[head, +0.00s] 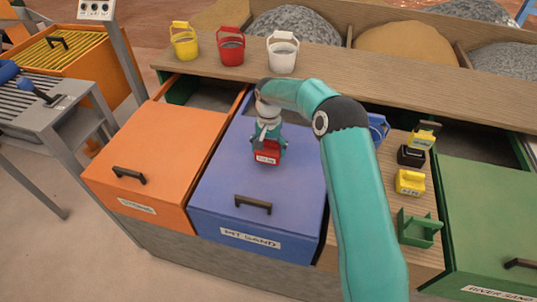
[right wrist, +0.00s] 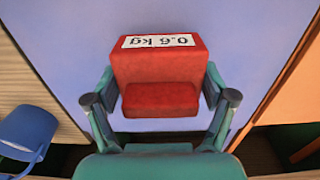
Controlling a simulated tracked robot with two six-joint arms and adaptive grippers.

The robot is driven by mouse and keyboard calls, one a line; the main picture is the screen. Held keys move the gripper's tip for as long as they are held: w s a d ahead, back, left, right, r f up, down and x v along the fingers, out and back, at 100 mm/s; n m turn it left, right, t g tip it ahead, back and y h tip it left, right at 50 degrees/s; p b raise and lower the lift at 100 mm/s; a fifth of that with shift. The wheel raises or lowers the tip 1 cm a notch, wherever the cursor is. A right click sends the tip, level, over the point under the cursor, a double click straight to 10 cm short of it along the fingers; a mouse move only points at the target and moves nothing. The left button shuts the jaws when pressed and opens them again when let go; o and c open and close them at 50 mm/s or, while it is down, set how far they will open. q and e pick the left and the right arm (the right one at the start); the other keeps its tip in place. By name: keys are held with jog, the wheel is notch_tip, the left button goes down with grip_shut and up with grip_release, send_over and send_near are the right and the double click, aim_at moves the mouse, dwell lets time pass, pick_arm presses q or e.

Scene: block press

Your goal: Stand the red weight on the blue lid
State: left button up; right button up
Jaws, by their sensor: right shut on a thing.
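The red weight (head: 266,158) has a white label reading "0.6 kg" in the right wrist view (right wrist: 160,60). My right gripper (head: 268,149) is shut on it, with one finger on each side. The weight is over the middle of the blue lid (head: 225,190), which is marked "PIT SAND" and has a dark handle at its front. I cannot tell whether the weight touches the lid. My left gripper is not in view.
An orange lid (head: 150,150) lies to the left and a green lid (head: 490,205) to the right. Yellow weights (head: 410,182), a black weight (head: 410,155) and a green holder (head: 418,228) stand on the wooden strip. A blue bucket (head: 378,128) is partly behind my arm.

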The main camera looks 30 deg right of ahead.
aim_at(269, 155)
jog(key=shift+f, duration=1.55)
jog(key=o, duration=1.6)
jog(key=shift+r, duration=0.1)
notch_tip(269, 155, up, 12)
jog(key=shift+s+f+b, duration=0.1)
jog(key=shift+b, duration=0.75)
jog(key=shift+a, duration=0.1)
